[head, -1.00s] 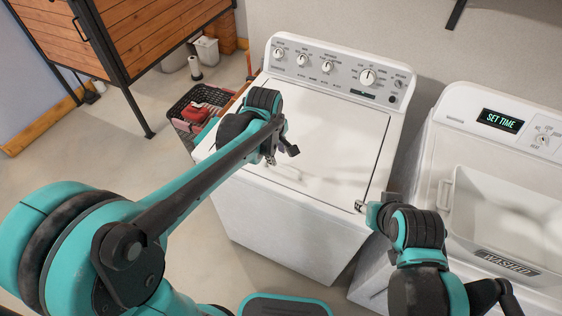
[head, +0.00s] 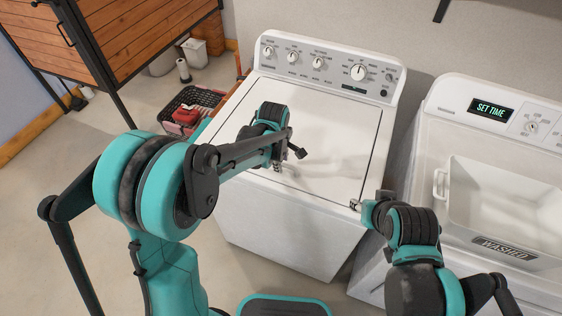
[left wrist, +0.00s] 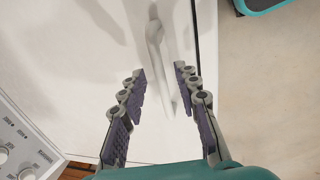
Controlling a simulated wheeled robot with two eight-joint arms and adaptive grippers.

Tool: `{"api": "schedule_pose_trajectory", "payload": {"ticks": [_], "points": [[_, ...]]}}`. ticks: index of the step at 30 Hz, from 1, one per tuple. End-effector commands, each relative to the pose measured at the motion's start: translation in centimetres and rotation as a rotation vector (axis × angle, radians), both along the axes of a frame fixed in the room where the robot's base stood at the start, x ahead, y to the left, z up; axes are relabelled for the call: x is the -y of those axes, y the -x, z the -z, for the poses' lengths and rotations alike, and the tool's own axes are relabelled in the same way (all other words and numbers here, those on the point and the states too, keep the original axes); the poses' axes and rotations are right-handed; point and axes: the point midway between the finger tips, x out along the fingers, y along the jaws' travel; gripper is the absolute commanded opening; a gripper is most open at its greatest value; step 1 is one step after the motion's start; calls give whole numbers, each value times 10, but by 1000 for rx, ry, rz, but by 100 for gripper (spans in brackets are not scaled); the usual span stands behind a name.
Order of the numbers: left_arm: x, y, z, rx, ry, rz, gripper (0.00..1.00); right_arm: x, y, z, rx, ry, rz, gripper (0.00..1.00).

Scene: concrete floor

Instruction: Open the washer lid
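The white top-loading washer (head: 300,225) stands in the middle of the head view. Its flat lid (head: 345,125) is closed and lies flush with the top. My left gripper (head: 282,166) is above the front part of the lid, its fingers partly hidden by my arm. In the left wrist view my left gripper (left wrist: 160,82) is open and empty, with the lid (left wrist: 90,40) below and the washer's front edge to the right. My right gripper (head: 358,205) is by the washer's front right corner; its fingers are too small to read.
A dryer (head: 425,185) stands close on the right, with a white basket (head: 490,205) marked WASHED on it. The control panel (head: 325,68) rises behind the lid. A dark crate (head: 205,97) with red items is on the floor at left. Floor in front is clear.

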Motion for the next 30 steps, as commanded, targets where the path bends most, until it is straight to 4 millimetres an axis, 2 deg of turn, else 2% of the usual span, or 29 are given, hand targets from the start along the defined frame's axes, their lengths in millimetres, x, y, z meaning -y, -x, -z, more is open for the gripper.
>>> {"api": "schedule_pose_trajectory", "payload": {"ticks": [4, 6, 8, 15, 19, 23, 30], "points": [[0, 0, 0, 0, 0, 0, 32, 0, 0, 0, 0, 0, 0, 40], [0, 0, -1, 0, 0, 0, 13, 0, 0, 0, 0, 0, 0, 40], [0, 0, -1, 0, 0, 0, 0, 0, 0, 0, 0, 0, 0, 40], [0, 0, -2, -2, -1, 0, 0, 0, 0, -1, 0, 0, 0, 40], [0, -2, -13, -19, -6, 0, 0, 0, 0, -9, 0, 0, 0, 40], [2, -6, -38, -63, -21, 1, 0, 0, 0, -26, 0, 0, 0, 40], [8, -26, -114, -118, -40, 1, 0, 0, 0, -72, 0, 0, 0, 40]]}}
